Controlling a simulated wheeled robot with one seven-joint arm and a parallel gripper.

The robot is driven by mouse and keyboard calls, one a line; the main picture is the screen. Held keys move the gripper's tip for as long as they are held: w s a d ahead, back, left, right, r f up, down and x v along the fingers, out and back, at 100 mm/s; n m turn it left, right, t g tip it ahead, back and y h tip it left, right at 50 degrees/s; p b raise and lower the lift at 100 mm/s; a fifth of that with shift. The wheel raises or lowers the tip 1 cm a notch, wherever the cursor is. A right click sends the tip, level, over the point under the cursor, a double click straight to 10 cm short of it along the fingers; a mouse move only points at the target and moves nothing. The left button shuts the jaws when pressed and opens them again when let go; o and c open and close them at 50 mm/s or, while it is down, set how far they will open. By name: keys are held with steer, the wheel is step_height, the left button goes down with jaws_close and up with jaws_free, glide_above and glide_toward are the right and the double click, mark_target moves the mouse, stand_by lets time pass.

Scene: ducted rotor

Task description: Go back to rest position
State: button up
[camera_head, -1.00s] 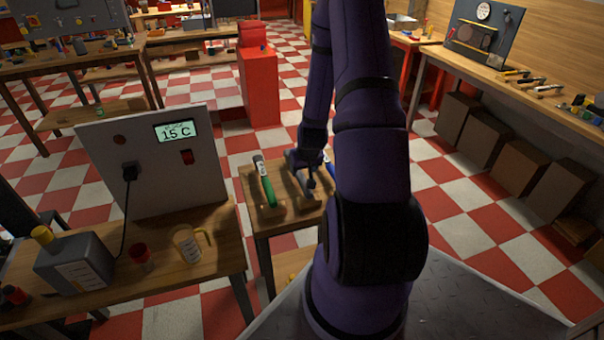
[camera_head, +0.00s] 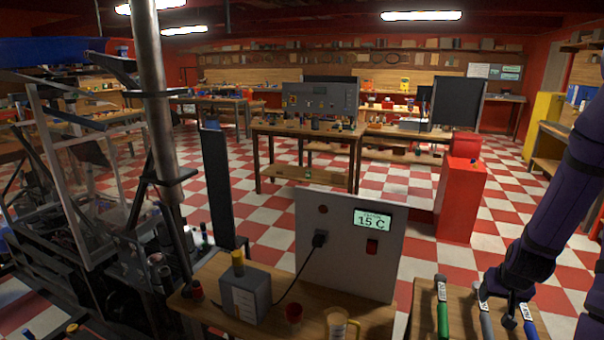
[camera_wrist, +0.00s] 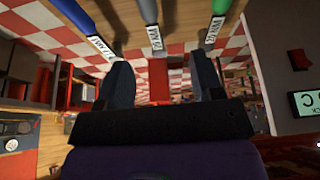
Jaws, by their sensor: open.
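My gripper (camera_head: 510,297) is at the right end of my purple arm, low in the head view, close to a row of tools on a small wooden table (camera_head: 427,292). In the wrist view my gripper (camera_wrist: 162,75) is open, with two separate dark fingers and nothing held between them. A green-handled tool (camera_head: 442,317), a grey-handled tool (camera_head: 486,322) and a blue-handled tool (camera_head: 528,322) carry white labels. The wrist view shows the blue handle (camera_wrist: 72,14), grey handle (camera_wrist: 148,10) and green handle (camera_wrist: 221,5) beyond the fingers. Whether my fingers touch any is unclear.
A red cabinet (camera_head: 460,200) stands behind. A metal-framed machine (camera_head: 95,190) fills the left. Checkered floor is open between.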

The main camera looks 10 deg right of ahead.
steer(key=a+r+n, duration=0.2)
steer(key=a+r, duration=0.6)
steer(key=r, duration=0.3)
steer(key=a+r+n, duration=0.1)
steer(key=a+r, duration=0.7)
steer(key=r, duration=0.4)
steer(key=s+a+r+n+y, duration=0.1)
steer(key=s+a+r, duration=0.4)
steer(key=s, duration=0.3)
steer(key=s+a+r+n+t+y, duration=0.1)
steer(key=s+a+r, duration=0.5)
steer(key=s+r, duration=0.1)
steer(key=shift+s+a+n, duration=0.2)
steer(key=shift+s+n, duration=0.2)
steer(key=shift+s, duration=0.15)
